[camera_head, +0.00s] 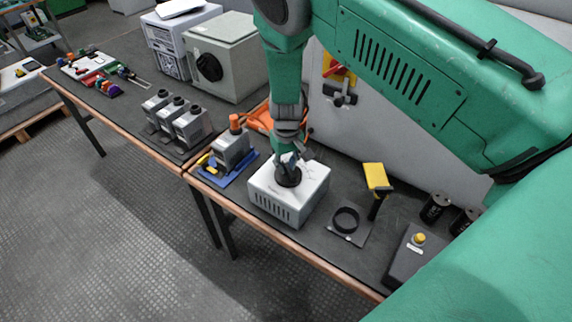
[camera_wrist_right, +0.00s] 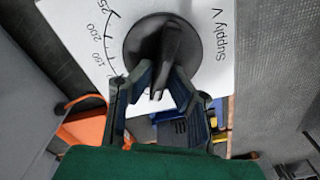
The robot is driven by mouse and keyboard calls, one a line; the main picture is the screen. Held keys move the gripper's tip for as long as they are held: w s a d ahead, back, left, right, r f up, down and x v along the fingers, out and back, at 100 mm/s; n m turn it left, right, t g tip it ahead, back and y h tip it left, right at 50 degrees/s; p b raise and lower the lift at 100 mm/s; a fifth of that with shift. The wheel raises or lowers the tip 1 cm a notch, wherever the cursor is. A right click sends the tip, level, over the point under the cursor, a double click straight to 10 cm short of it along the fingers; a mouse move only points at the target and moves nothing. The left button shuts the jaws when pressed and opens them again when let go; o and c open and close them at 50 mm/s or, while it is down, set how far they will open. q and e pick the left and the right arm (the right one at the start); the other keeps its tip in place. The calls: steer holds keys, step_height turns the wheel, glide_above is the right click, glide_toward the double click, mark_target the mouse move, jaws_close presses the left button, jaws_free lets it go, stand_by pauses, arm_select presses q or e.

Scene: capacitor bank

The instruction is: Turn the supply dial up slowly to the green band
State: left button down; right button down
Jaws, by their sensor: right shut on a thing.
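The supply box (camera_head: 305,197) is a white case with side vents on the bench. Its black round dial (camera_head: 289,179) sits on top. My right gripper (camera_head: 289,160) points down from above. In the wrist view its fingertips (camera_wrist_right: 163,84) are closed on either side of the dial's grip bar. No green band shows in either view. My left gripper is out of view.
A grey unit on a blue base (camera_head: 232,152) stands left of the box. A black ring on a plate (camera_head: 346,219), a yellow-headed tool (camera_head: 376,178) and a box with a yellow button (camera_head: 418,240) lie to the right. The bench's front edge is close.

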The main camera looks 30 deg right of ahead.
mark_target(288, 165)
steer(key=shift+m, duration=0.3)
steer(key=shift+s+d+m, duration=0.1)
steer(key=shift+m, duration=1.1)
steer(key=shift+s+d+m, duration=0.1)
steer(key=shift+m, duration=1.4)
steer(key=c, duration=1.6)
jaws_free()
steer(key=shift+w, duration=0.1)
step_height(288, 165, up, 12)
steer(key=shift+f, duration=0.1)
